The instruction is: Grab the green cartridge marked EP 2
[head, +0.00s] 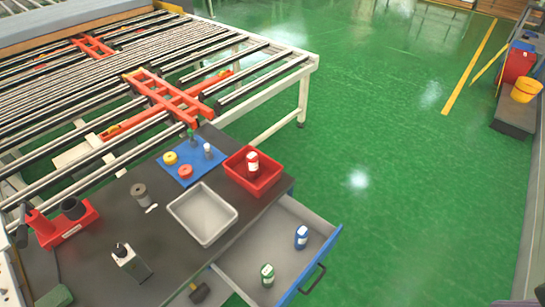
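A small bottle-shaped cartridge with green and white bands (267,275) stands in the open grey drawer (262,236), near its front left. Its marking is too small to read. A similar blue and white cartridge (301,237) stands farther back in the same drawer, apart from it. A red and white cartridge (252,164) stands in a red tray (270,178) on the dark workbench (165,235). Neither of my grippers shows in the head view.
An empty light grey tray (203,213) sits beside the red tray. A blue mat (198,168) holds several small parts. The drawer's blue front (318,265) and dark handle (314,280) stick out over the green floor (400,200), clear to the right. A roller conveyor (90,90) stands behind.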

